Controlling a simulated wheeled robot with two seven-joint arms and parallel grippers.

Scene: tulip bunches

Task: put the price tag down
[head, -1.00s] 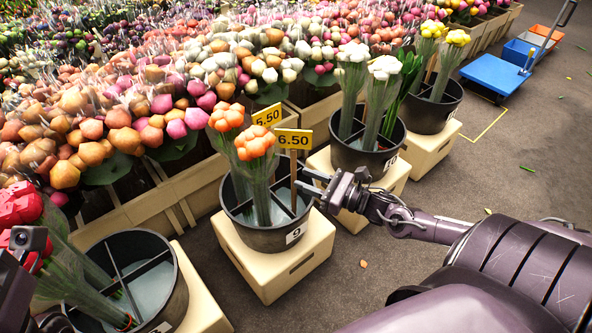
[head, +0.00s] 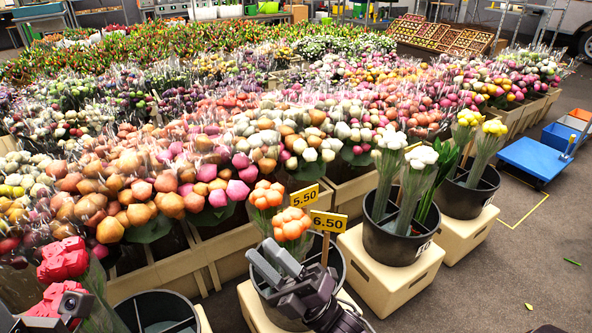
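The yellow 6.50 price tag (head: 329,221) stands upright on a wooden stick in the black bucket (head: 338,262) with two orange tulip bunches (head: 292,224). A second yellow tag, 5.50 (head: 305,196), shows just behind it. My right gripper (head: 266,260) is over the front of that bucket, left of the 6.50 stick and apart from it. Its two fingers look spread, with nothing between them. My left gripper (head: 72,304) is at the bottom left by red tulips (head: 62,260). Its fingers are hidden, so I cannot tell whether it holds them.
A divided black bucket (head: 158,308) is at the bottom left. Buckets with white tulips (head: 421,157) and yellow tulips (head: 494,127) stand on cream crates to the right. Packed flower crates fill the back. A blue cart (head: 534,158) is far right.

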